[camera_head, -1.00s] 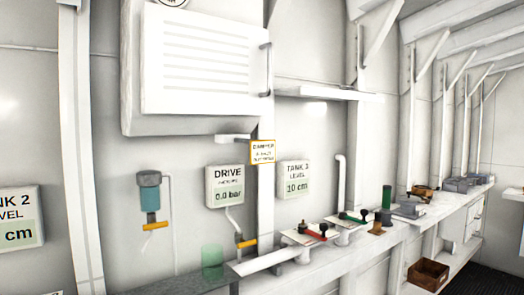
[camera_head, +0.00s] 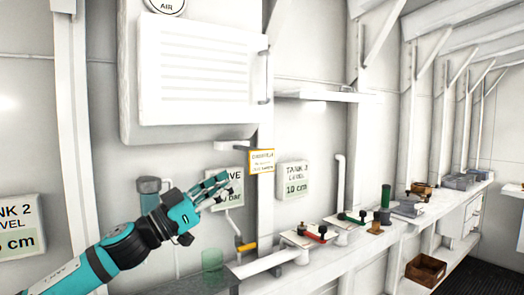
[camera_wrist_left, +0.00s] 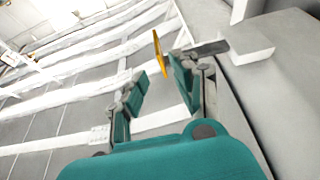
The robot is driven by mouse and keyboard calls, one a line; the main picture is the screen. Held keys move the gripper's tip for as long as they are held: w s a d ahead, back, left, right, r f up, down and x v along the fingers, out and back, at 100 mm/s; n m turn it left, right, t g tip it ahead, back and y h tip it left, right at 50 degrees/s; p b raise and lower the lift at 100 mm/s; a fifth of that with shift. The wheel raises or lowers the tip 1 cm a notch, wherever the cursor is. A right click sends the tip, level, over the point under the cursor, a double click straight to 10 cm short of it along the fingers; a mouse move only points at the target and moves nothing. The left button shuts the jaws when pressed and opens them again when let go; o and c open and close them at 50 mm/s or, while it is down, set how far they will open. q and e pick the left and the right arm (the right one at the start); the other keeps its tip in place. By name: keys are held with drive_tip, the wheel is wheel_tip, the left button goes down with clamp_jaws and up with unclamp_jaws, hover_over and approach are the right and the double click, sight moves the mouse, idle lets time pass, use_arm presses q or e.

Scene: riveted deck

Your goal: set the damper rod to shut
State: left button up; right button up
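A damper sign with a yellow frame (camera_head: 262,161) hangs in front of the wall post, just below the louvred cabinet. A short grey bar (camera_head: 232,146) juts out behind it. In the left wrist view the sign shows nearly edge-on as a yellow plate (camera_wrist_left: 159,53), with the dark grey bar (camera_wrist_left: 207,48) reaching to it from a white block (camera_wrist_left: 248,44). I cannot tell which part is the damper rod. My left gripper (camera_head: 226,186) is open and empty, below and left of the sign, in front of the drive gauge. Its fingers (camera_wrist_left: 157,83) show apart. My right gripper is out of view.
The louvred cabinet (camera_head: 205,75) overhangs the sign. The drive gauge (camera_head: 227,174) is partly hidden by my gripper. Below runs a bench with red (camera_head: 313,233) and green (camera_head: 352,217) handled valves.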

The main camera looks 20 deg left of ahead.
sight(274, 155)
use_arm(q)
drive_tip(key=p+x, duration=0.3)
drive_tip(key=x, duration=0.7)
drive_tip(key=shift+w+d+r+p, duration=0.15)
drive_tip(key=shift+p, duration=0.15)
clamp_jaws()
